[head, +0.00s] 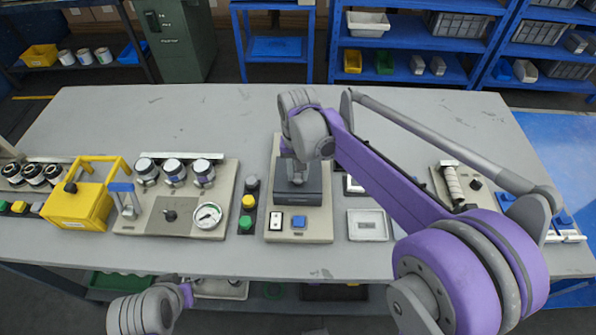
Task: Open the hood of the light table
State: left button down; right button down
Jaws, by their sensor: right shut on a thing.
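The light table is taken to be the beige unit (315,228) at the middle of the bench, with a white rocker switch and a blue button at its front. Its dark grey hood (312,193) lies low over the unit and looks closed. My right gripper (296,180) reaches down from above onto the hood and is shut on it; the fingertips and the exact grip are hard to make out. Part of my left arm shows at the bottom left, with no gripper fingers visible.
Left of the unit are green, yellow and black buttons (248,202) and a gauge panel (165,217). A yellow frame box (80,205) stands farther left. The back of the bench is clear.

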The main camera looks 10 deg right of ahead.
dwell(0.7)
jog(key=w+d, duration=0.1)
jog(key=w, duration=0.2)
jog(key=w+d+p, duration=0.1)
jog(key=w, duration=0.3)
jog(key=w+d+p, duration=0.1)
jog(key=w, duration=0.3)
jog(key=shift+w+d+r, duration=0.1)
jog(key=shift+r, duration=0.05)
jog(key=shift+w+d, duration=0.2)
jog(key=shift+w, duration=0.4)
jog(key=shift+s, duration=0.1)
jog(key=c, duration=0.6)
grip_release()
notch_tip(320, 180, up, 11)
jog(key=shift+f+p, duration=0.2)
jog(key=shift+p, duration=0.25)
